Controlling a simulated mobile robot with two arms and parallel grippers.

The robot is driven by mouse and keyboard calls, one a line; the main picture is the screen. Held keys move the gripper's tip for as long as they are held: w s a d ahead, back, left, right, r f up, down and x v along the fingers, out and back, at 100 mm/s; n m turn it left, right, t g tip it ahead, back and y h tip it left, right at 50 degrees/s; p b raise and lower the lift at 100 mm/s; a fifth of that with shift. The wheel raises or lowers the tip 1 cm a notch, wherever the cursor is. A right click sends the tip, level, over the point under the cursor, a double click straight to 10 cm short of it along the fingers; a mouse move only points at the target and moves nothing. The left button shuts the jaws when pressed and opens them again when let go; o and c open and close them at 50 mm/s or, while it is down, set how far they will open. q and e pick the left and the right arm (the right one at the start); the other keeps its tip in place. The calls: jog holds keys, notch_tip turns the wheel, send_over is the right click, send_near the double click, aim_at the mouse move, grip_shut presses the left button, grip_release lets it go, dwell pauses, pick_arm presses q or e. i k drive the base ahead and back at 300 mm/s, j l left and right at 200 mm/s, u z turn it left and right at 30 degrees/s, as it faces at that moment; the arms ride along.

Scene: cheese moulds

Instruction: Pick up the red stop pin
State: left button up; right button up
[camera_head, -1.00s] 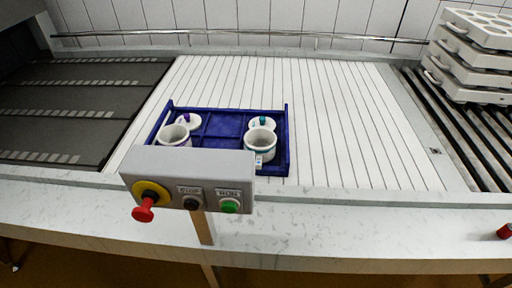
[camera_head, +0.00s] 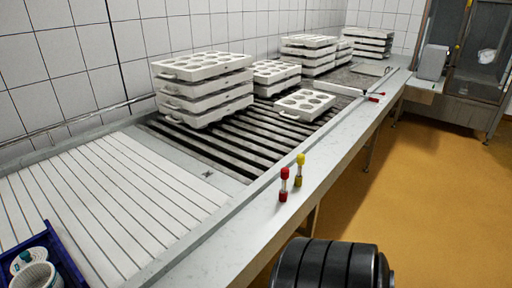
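The red stop pin (camera_head: 284,184) stands upright on the pale front ledge (camera_head: 262,214) of the line, beside the roller section. It has a red head, a clear or pale narrow middle and a red lower part. A similar pin with a yellow head (camera_head: 300,170) stands just behind it and to its right, a small gap apart.
A roller conveyor (camera_head: 235,148) runs behind the ledge with stacks of white mould trays (camera_head: 204,88) on it. A blue crate (camera_head: 62,262) with white moulds is at the lower left. The ledge around the pins is clear.

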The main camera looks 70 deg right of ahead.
aim_at(285, 171)
jog(key=z, duration=2.35)
